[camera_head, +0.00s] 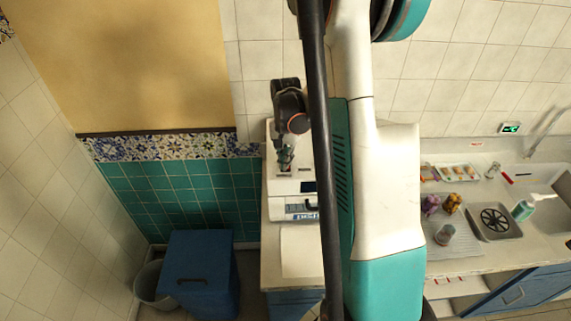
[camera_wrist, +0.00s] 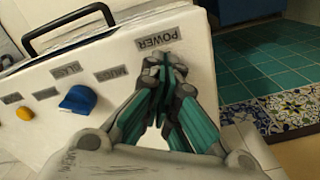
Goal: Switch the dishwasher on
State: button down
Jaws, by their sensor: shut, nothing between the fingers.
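The dishwasher (camera_head: 284,187) is a white box on the counter, left of my arm in the head view. In the wrist view its white panel (camera_wrist: 112,75) carries grey labels, a blue knob (camera_wrist: 78,99) and a yellow knob (camera_wrist: 25,114). A label reading POWER (camera_wrist: 165,39) is at the panel's right part. My gripper (camera_wrist: 164,62) is shut and empty, its fingertips just below that label. The fingers hide the panel there, so no power control shows, and I cannot tell if they touch. In the head view my gripper (camera_head: 286,160) is over the dishwasher.
A black handle (camera_wrist: 70,27) stands out near the panel's upper left. In the head view, a blue cabinet (camera_head: 203,270) and a grey bin (camera_head: 152,284) stand at lower left.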

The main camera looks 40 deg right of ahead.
jog(key=shift+f, duration=0.15)
jog(key=shift+r+p, duration=1.75)
jog(key=shift+r, duration=1.75)
